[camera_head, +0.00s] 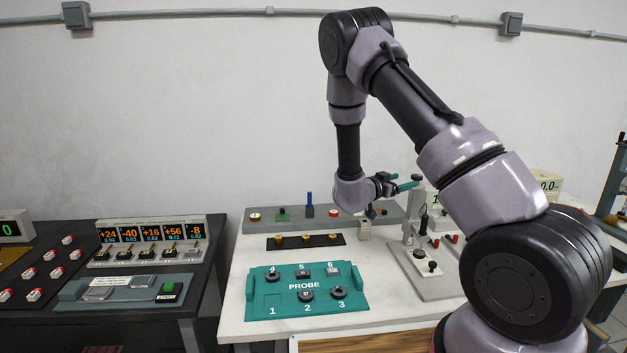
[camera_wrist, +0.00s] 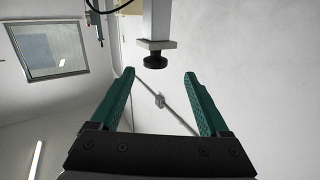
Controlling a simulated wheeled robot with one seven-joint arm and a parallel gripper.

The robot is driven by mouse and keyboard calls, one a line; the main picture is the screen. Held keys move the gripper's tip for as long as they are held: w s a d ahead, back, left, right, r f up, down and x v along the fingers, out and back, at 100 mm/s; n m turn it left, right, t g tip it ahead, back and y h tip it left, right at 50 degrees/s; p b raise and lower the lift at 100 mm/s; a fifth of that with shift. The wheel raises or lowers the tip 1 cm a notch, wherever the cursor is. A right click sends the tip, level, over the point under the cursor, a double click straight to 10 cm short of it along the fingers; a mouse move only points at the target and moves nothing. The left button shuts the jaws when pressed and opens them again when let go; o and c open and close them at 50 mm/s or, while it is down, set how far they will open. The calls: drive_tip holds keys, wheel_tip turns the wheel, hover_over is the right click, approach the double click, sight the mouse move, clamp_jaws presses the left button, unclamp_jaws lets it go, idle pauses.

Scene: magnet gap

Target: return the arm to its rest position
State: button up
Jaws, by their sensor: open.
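My gripper (camera_wrist: 159,75) is open, its two green fingers apart with nothing between them in the wrist view. In the head view my gripper (camera_head: 408,184) is over the back right of the white table (camera_head: 235,325), its green fingers pointing right. My arm rises from the right foreground, bends at a high elbow and comes down to the wrist. In the wrist view a grey post with a black round knob (camera_wrist: 155,60) is just ahead of the fingertips, apart from them. Part of the table behind my arm is hidden.
A teal tray marked PROBE (camera_head: 262,305) with several dark parts lies at the table's front. A grey stand (camera_head: 432,268) is right of it. A black strip with brass pieces (camera_head: 275,241) is behind. A dark bench with number displays (camera_head: 150,233) is left. Wall space above is free.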

drive_tip(key=s+a+r+n+t+y, duration=0.1)
drive_tip(key=a+r+y, duration=0.2)
drive_tip(key=r+y, duration=0.3)
drive_tip(key=s+a+r+n+y, duration=0.1)
drive_tip(key=s+a+r+y, duration=0.15)
drive_tip(key=r, duration=0.45)
drive_tip(key=a+r+t+y, duration=0.1)
drive_tip(key=a+r+y, duration=0.35)
drive_tip(key=r, duration=0.25)
drive_tip(key=s+r+n+g+y, duration=0.1)
drive_tip(key=s+r+n+g, duration=0.1)
drive_tip(key=s, duration=1.2)
drive_tip(key=s+a+r+n+g+y, duration=0.1)
drive_tip(key=s+r+n+g+y, duration=0.1)
drive_tip(key=s, duration=1.3)
drive_tip(key=shift+s+a+r+n+y, duration=0.2)
drive_tip(key=shift+s+r+n+y, duration=0.1)
drive_tip(key=shift+r+n, duration=0.6)
drive_tip(key=shift+w+f, duration=0.1)
drive_tip(key=shift+f, duration=0.05)
